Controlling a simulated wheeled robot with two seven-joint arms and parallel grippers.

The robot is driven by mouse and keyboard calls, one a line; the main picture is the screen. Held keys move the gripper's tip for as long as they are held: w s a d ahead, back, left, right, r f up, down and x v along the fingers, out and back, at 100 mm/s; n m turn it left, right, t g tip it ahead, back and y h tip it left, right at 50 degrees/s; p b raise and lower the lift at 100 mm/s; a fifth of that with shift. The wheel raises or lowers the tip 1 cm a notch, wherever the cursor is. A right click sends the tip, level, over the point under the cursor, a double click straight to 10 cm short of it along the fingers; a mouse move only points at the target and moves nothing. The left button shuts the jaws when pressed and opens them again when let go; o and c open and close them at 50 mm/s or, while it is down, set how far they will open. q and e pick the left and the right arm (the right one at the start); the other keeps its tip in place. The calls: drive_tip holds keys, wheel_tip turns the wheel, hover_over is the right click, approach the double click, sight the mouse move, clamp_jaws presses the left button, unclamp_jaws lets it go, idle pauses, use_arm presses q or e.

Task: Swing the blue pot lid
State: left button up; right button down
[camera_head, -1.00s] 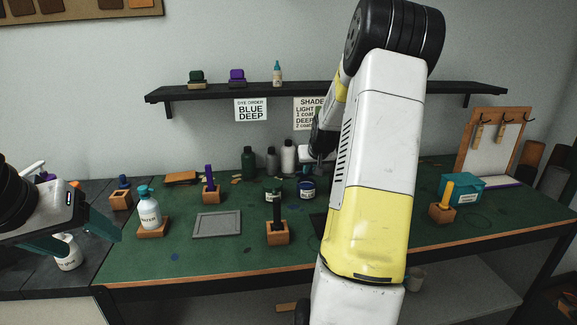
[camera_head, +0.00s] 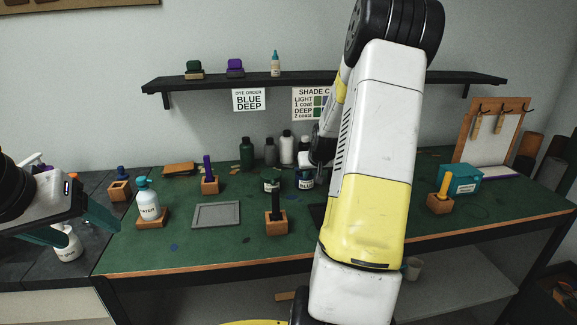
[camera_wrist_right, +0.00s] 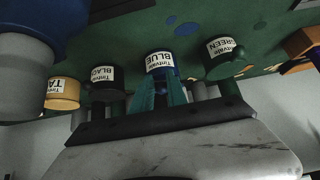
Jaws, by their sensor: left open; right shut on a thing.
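The blue pot (camera_head: 306,183) stands among other pots towards the back of the green table, left of my right forearm. In the right wrist view the pot (camera_wrist_right: 161,60) shows its BLUE label upside down. The teal fingers of my right gripper (camera_wrist_right: 160,93) are shut on the blue lid (camera_wrist_right: 161,77), which they partly hide. I cannot tell whether the lid is still seated or turned. In the head view my right forearm hides most of that gripper. My left gripper (camera_head: 90,233) is open and empty at the left, above the dark side table.
A green pot (camera_wrist_right: 223,57), a black pot (camera_wrist_right: 107,84) and a tan pot (camera_wrist_right: 62,93) stand close by. Several bottles (camera_head: 286,147) stand behind. A grey tray (camera_head: 216,214) and a wooden stamp block (camera_head: 276,222) are in front. A shelf (camera_head: 330,80) runs above.

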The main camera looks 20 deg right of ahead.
drive_tip(key=shift+s+f, duration=0.1)
drive_tip(key=shift+f, duration=0.1)
drive_tip(key=shift+s+a+f, duration=0.1)
drive_tip(key=shift+s+f, duration=0.05)
drive_tip(key=shift+f, duration=0.6)
drive_tip(key=shift+s+f, duration=0.15)
drive_tip(key=shift+f, duration=0.65)
drive_tip(key=shift+s+f, duration=0.1)
drive_tip(key=shift+f, duration=0.25)
drive_tip(key=c, duration=1.4)
unclamp_jaws()
drive_tip(key=shift+o, duration=0.2)
drive_tip(key=shift+r, duration=0.1)
